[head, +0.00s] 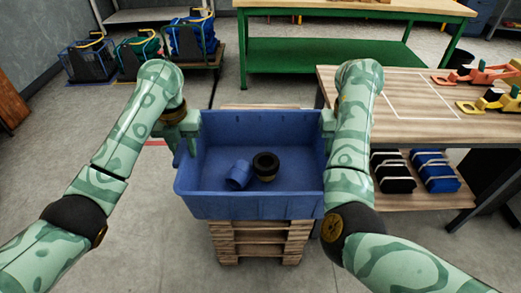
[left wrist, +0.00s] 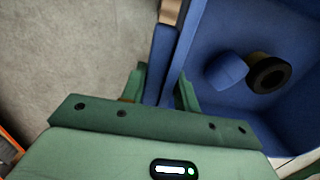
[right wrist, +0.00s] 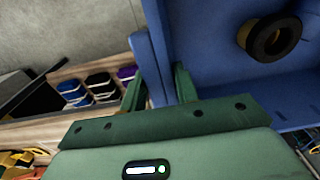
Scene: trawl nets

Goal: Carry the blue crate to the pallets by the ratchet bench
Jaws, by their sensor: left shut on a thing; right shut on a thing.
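The blue crate (head: 250,205) is in the middle of the head view, upright, directly above a stack of wooden pallets (head: 260,240). I cannot tell whether it rests on them. A blue cup-like piece (head: 238,175) and a black ring-shaped piece (head: 265,166) lie inside it. My left gripper (head: 188,135) is shut on the crate's left wall; the left wrist view shows its fingers (left wrist: 160,90) on both sides of that wall. My right gripper (right wrist: 160,90) is shut on the right wall in the right wrist view. In the head view my right forearm mostly hides it.
A wooden bench (head: 420,125) with ratchet-like orange and yellow tools (head: 485,75) stands close on the right. Black and blue bundles (head: 435,172) lie on its lower shelf. A green-framed table (head: 330,55) is behind. Wire-framed bins (head: 88,60) stand back left. Floor at left is clear.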

